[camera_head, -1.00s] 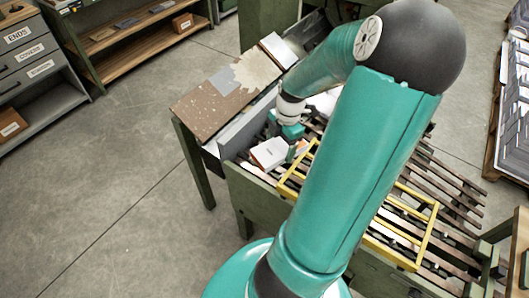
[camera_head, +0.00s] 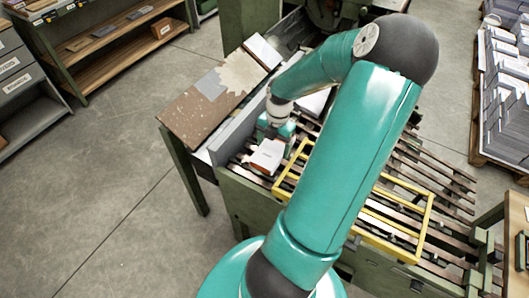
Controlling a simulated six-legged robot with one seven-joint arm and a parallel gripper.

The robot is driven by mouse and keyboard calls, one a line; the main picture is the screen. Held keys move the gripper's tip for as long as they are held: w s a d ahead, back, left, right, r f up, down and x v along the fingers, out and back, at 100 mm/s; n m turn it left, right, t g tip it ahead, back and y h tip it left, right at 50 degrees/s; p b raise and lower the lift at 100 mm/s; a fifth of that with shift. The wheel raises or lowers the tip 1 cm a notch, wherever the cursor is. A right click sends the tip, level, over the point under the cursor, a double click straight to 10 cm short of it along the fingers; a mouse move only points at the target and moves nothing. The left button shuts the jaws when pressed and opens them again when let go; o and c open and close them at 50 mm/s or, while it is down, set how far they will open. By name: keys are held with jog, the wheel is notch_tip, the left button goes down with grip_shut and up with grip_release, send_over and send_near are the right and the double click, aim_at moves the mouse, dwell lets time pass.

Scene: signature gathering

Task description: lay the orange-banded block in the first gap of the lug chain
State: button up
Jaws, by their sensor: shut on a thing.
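My gripper (camera_head: 277,133) is at the left end of the lug chain (camera_head: 412,180), beside the grey side plate. It is shut on a white block (camera_head: 267,156) with a small reddish mark on its face; I take this for the orange-banded block. The block is at the chain's left end, just left of the yellow frame. I cannot tell whether it touches the bars below. My fingertips are small and partly hidden, and my arm covers the middle of the chain.
A yellow frame (camera_head: 430,215) stands over the chain. A grey side plate (camera_head: 238,127) and a brown speckled board (camera_head: 195,115) lie to the left. White stacks on a pallet (camera_head: 480,158) stand at the right. The floor at left is clear.

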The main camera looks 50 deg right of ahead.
aim_at(265, 147)
jog(key=w+f, duration=0.2)
jog(key=f, duration=0.1)
jog(key=w+f, duration=0.1)
jog(key=w, duration=0.1)
jog(key=shift+d+f, duration=0.35)
jog(key=shift+f, duration=1.55)
jog(key=shift+f, duration=0.15)
jog(key=o, duration=1.3)
jog(key=shift+c, duration=0.2)
